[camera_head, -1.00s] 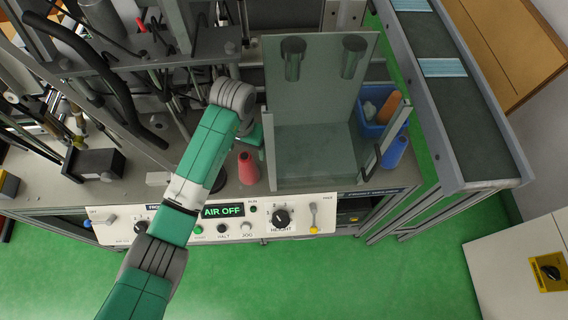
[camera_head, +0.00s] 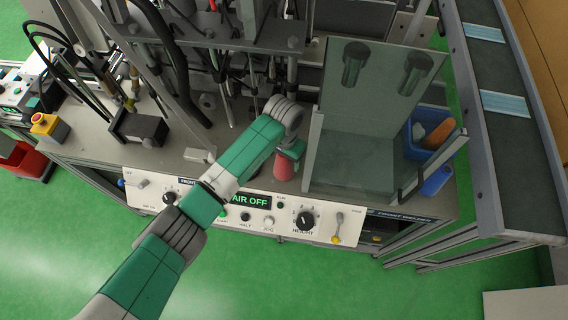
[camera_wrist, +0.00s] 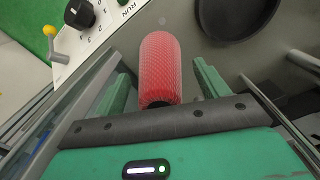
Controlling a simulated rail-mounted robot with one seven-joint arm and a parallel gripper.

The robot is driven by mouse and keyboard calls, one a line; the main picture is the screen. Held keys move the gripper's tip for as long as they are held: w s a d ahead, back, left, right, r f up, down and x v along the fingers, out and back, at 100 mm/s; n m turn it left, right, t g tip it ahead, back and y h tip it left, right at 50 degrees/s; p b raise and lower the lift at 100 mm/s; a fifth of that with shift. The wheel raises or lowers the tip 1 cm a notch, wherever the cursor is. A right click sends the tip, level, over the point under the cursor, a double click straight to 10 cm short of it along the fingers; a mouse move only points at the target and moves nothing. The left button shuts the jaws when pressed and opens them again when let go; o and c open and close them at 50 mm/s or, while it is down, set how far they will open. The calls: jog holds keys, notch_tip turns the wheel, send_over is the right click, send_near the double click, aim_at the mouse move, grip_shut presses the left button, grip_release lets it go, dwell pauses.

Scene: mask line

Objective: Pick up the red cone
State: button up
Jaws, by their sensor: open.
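The red cone (camera_head: 284,168) stands on the grey machine table, just behind the control panel and left of the clear guard box. In the wrist view the red cone (camera_wrist: 160,65) has a fine mesh-like surface and lies between the two green fingers. My gripper (camera_wrist: 162,76) is open, with a finger on either side of the cone. Gaps show between the cone and both fingers. In the head view my gripper (camera_head: 289,153) is at the cone's upper part and partly covers it.
The clear guard box (camera_head: 362,155) stands close on the right. A blue bin (camera_head: 413,143) with an orange cone (camera_head: 438,136) and a blue cone (camera_head: 437,181) are beyond it. The control panel (camera_head: 240,200) runs along the front edge. Machine posts and hoses crowd the back left.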

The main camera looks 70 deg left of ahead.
jog(key=c, duration=1.2)
notch_tip(320, 180, up, 28)
jog(key=p, duration=1)
